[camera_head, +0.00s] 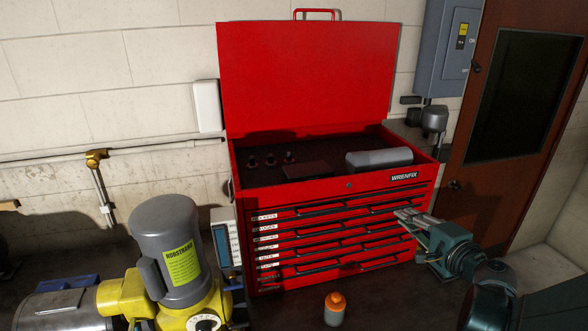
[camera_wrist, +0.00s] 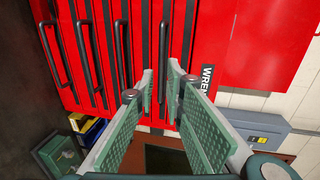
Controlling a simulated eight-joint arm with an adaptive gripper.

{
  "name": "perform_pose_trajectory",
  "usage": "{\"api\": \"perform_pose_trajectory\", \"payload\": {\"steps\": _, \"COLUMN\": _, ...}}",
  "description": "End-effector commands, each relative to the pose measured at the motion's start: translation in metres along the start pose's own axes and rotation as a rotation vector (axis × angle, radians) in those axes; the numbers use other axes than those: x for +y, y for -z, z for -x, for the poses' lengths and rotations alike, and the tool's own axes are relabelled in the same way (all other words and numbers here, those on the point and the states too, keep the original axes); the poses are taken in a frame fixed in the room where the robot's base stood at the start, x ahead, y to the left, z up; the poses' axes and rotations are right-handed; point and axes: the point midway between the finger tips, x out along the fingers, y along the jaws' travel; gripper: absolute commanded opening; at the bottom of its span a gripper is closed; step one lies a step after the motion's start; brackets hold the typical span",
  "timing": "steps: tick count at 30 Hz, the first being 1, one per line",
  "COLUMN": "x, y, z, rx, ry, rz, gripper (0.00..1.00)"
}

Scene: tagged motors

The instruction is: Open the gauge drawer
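The red tool chest (camera_head: 270,235) has a stack of shallow drawers with dark bar handles. Small white labels (camera_head: 265,240) run down its left side, too small to read, so I cannot tell which is the gauge drawer. My gripper (camera_head: 404,214) is at the right part of the upper drawers. In the wrist view the fingers (camera_wrist: 161,72) are open, with a narrow gap. The handle nearest the WRENFIX lettering (camera_wrist: 164,60) shows between the fingertips; I cannot tell whether they touch it. All drawers look closed.
The chest's lid (camera_head: 310,75) stands open, with a grey cylinder (camera_head: 379,158) in the top tray. A yellow and grey motor (camera_head: 172,250) stands at the left front. An orange-capped bottle (camera_head: 335,307) stands before the chest. A brown door (camera_head: 520,110) is at the right.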

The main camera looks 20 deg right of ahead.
Motion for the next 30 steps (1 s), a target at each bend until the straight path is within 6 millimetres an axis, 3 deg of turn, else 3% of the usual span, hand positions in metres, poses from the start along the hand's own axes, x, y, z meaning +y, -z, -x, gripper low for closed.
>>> {"api": "perform_pose_trajectory", "payload": {"steps": 17, "x": -0.001, "y": 0.003, "z": -0.002, "rx": 0.004, "ry": 0.006, "rz": -0.007, "gripper": 0.12}}
{"api": "perform_pose_trajectory", "payload": {"steps": 30, "x": -0.001, "y": 0.003, "z": -0.035, "rx": 0.003, "ry": 0.005, "rz": -0.007, "gripper": 0.12}}
